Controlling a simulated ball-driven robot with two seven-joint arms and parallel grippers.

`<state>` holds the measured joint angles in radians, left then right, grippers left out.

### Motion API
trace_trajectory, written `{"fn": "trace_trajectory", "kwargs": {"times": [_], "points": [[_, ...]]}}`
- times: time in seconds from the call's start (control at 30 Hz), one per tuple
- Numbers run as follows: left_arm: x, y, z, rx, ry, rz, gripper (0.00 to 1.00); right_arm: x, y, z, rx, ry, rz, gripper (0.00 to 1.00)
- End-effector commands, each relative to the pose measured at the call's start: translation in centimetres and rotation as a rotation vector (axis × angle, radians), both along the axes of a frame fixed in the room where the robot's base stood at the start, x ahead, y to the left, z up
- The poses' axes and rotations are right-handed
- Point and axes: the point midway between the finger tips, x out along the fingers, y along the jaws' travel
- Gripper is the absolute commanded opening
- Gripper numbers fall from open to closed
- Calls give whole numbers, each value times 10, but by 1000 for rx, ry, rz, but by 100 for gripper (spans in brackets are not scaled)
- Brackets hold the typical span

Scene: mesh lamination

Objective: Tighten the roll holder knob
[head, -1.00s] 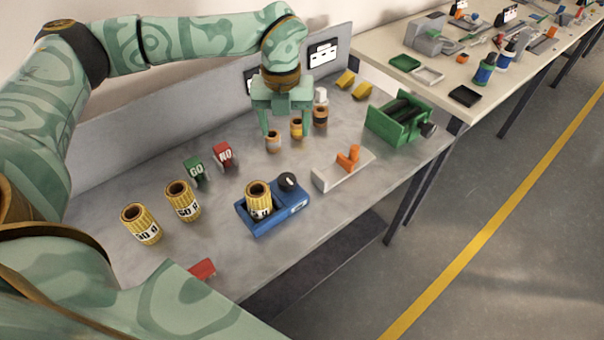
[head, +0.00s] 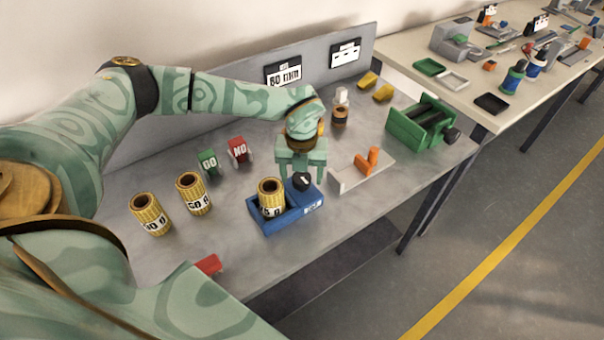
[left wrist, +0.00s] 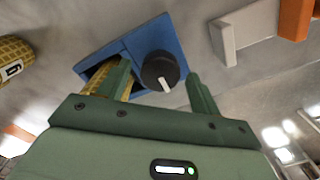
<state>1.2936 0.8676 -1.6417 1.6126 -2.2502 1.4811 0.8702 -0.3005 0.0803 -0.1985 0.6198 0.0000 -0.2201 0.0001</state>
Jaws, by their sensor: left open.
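The blue roll holder (head: 290,219) sits on the grey bench with a yellow roll (head: 271,196) standing in its left part. Its black round knob (head: 301,180) is at the right end, partly hidden behind my gripper in the head view. In the left wrist view the knob (left wrist: 160,70) shows a white pointer mark. The blue holder (left wrist: 158,36) and part of the yellow roll also show there. My left gripper (head: 301,178) is open above the knob, its two fingers to either side. I cannot tell whether they touch it. My right gripper is not in view.
Two yellow rolls (head: 150,214) (head: 193,193) stand to the left, with green GO (head: 208,162) and red NO (head: 239,150) blocks behind. A pale tray with an orange part (head: 367,161) lies right of the holder. A green roller device (head: 421,124) stands farther right.

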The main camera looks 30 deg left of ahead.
Motion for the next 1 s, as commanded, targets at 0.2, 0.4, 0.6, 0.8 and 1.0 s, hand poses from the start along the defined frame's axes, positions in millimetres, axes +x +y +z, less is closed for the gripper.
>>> {"fn": "trace_trajectory", "kwargs": {"times": [0.2, 0.4, 0.6, 0.8, 1.0], "points": [[0, 0, 0, 0, 0, 0, 64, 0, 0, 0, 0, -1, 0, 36], [0, 0, 0, 0, 0, 0, 20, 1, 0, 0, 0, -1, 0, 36], [0, 0, 1, 0, 0, -6, 20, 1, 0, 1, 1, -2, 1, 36], [-1, 0, 2, -1, 1, -62, 20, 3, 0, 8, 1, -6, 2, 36], [0, 0, 4, 0, 0, -191, 20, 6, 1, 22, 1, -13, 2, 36]]}}
